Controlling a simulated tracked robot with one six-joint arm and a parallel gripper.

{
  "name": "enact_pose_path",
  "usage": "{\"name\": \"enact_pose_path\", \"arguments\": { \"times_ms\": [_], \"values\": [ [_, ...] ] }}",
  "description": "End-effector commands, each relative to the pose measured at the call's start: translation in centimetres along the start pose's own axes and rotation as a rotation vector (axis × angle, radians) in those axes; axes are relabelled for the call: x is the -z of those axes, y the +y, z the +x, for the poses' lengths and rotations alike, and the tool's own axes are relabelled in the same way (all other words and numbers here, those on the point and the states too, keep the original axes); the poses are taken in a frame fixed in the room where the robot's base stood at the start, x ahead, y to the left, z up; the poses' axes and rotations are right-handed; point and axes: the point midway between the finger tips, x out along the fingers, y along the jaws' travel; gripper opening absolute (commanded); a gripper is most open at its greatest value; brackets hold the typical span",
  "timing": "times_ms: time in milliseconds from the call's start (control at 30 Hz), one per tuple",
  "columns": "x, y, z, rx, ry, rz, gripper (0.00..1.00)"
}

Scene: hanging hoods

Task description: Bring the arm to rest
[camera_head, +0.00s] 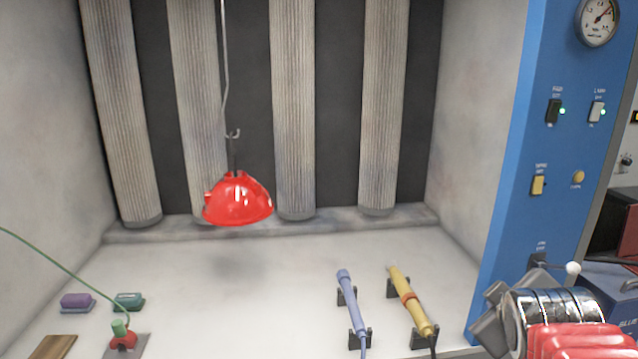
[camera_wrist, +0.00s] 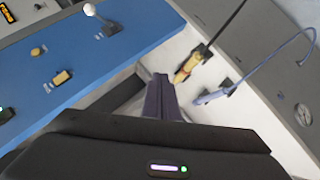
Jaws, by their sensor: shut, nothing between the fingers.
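My gripper (camera_wrist: 160,80) shows in the wrist view as two dark fingers pressed together, shut with nothing between them. Beyond the fingertips are the yellow tool (camera_wrist: 188,66) and the violet-blue tool (camera_wrist: 212,97), both apart from the fingers. In the head view my arm (camera_head: 560,305) is at the lower right, in front of the blue panel, and its fingers cannot be made out clearly.
A red hood (camera_head: 238,200) hangs from a hook over the white booth floor. The blue panel (camera_head: 550,140) with switches and a white-knobbed lever (camera_head: 572,268) stands right. The yellow tool (camera_head: 408,300) and violet-blue tool (camera_head: 350,300) rest on stands. Floor below the hood is clear.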

Motion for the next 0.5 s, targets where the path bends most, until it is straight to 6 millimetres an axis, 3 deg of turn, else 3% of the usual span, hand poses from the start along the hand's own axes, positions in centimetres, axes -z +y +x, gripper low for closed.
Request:
{"name": "enact_pose_path", "arguments": {
  "times_ms": [33, 300, 400, 500],
  "values": [
    [0.3, -2.3, -0.9, 0.052, -0.003, 0.059, 0.00],
    [-0.6, -13.6, -6.2, 0.321, -0.127, 0.396, 0.00],
    [-1.4, -16.9, -8.2, 0.398, -0.194, 0.489, 0.00],
    [-2.1, -19.1, -9.7, 0.447, -0.248, 0.550, 0.00]
  ]
}}
